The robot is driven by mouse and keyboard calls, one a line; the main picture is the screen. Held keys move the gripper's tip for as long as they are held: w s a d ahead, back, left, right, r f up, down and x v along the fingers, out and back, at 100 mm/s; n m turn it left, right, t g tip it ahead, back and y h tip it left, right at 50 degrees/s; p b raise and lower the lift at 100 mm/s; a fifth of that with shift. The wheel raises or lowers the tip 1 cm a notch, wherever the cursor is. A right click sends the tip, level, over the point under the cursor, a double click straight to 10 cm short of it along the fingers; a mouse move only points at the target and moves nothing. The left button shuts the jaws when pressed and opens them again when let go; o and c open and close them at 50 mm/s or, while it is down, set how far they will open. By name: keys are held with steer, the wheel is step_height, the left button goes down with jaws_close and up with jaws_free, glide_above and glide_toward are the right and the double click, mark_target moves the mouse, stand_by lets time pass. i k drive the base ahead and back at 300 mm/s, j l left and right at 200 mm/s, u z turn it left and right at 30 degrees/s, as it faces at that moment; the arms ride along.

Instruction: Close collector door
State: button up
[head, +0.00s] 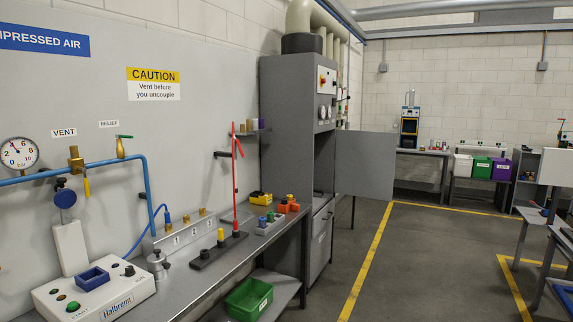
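The tall grey cabinet (287,110), with thick ducts rising from its top, stands against the left wall past the bench and looks like the collector. Its flat grey door (366,165) stands wide open, swung out to the right of the cabinet. A dark opening (324,162) shows between the cabinet side and the door. Below it is a closed lower panel (321,235). I cannot make out a handle on the door. My gripper is not in view.
A steel bench (205,270) runs along the left, bearing a white control box (95,290) and a thin red upright rod (235,185). A green bin (249,299) sits below. Grey floor (430,270) with yellow lines is clear before the door. Tables stand at right.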

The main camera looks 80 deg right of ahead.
mark_target(365, 161)
steer(key=z, duration=1.8)
steer(key=i+l+z, duration=0.1)
steer(key=z, duration=0.35)
steer(key=i+l+z, duration=0.15)
steer(key=z, duration=0.3)
steer(key=i+l+z, duration=0.15)
steer(key=z, duration=0.3)
steer(key=i+z, duration=0.15)
steer(key=z, duration=0.3)
steer(key=i, duration=6.4)
steer(key=i+u, duration=0.2)
steer(key=i, duration=0.35)
steer(key=i+l+u, duration=0.15)
steer(key=i, duration=0.4)
steer(key=i+l+u, duration=0.2)
steer(key=i, duration=0.35)
steer(key=u, duration=3.55)
